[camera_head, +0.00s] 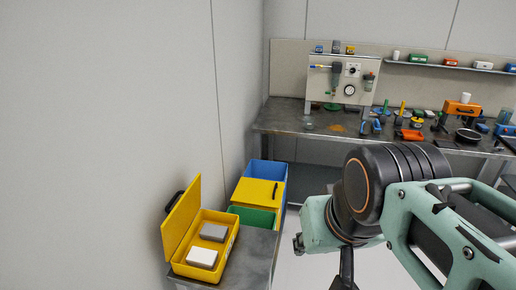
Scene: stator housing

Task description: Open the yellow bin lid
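A yellow bin lid (254,191) with a dark handle near its right edge lies flat-looking over a bin in the row of bins on the floor. A second yellow lid (182,220), with a black handle on its back, stands raised on an open yellow box (227,219) on the small metal table. A grey block and a white block lie in that box. My arm reaches in from the right, its end well right of both lids and apart from them. A dark part of my gripper (346,268) seems to show at the bottom edge; its fingers cannot be made out.
A blue bin (266,169) stands behind the lidded one and a green bin (252,216) in front. The metal table (258,262) stands close before them, beside the left wall. A cluttered workbench (290,116) runs along the back. Pale floor shows between bins and arm.

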